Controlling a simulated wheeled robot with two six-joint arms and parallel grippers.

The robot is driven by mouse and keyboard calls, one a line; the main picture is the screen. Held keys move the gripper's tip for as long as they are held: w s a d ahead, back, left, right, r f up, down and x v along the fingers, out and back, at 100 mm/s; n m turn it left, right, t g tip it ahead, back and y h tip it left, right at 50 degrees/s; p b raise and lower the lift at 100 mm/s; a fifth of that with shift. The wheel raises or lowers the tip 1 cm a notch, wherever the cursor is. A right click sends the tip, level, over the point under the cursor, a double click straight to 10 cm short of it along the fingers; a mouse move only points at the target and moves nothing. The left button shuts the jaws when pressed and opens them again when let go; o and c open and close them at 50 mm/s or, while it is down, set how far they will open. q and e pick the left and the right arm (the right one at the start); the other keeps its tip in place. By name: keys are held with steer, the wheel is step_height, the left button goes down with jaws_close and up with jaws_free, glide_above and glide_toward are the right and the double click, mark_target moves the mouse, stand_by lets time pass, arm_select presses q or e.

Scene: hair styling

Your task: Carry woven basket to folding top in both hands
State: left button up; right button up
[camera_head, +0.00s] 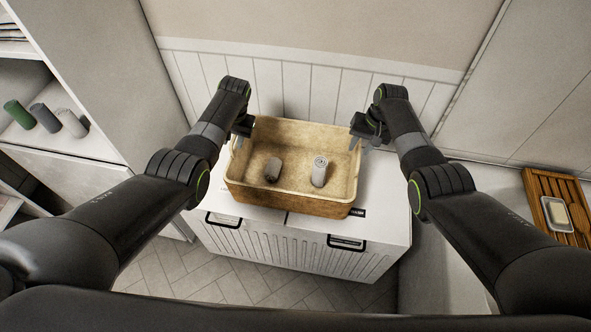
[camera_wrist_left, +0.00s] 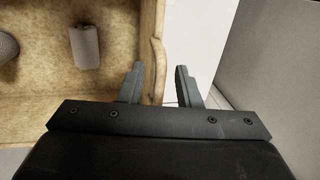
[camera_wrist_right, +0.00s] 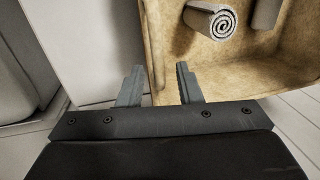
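The woven basket (camera_head: 291,203) is a tan rectangular box standing on the white folding top (camera_head: 391,215). Two rolled towels lie in it, a dark one (camera_head: 273,170) and a light grey one (camera_head: 320,171). My left gripper (camera_head: 238,140) is at the basket's left end; in the left wrist view its open fingers (camera_wrist_left: 160,85) stand on either side of the end wall. My right gripper (camera_head: 361,143) is at the right end; in the right wrist view its fingers (camera_wrist_right: 160,85) are apart with the wall's edge between them. I cannot tell whether any finger touches the wall.
Several rolled towels (camera_head: 46,118) lie on a shelf at the left. A slatted wooden tray (camera_head: 549,200) with a soap dish (camera_head: 556,213) is at the right. A panelled wall (camera_head: 310,88) stands behind the basket. Tiled floor (camera_head: 205,275) shows in front of the white unit.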

arm_select(q)
steer(key=shift+a+f, duration=0.15)
steer(key=shift+f, duration=0.5)
arm_select(e)
steer(key=shift+a+f, duration=0.15)
steer(key=shift+f, duration=0.5)
arm_select(q)
jaws_close()
arm_select(e)
jaws_close()
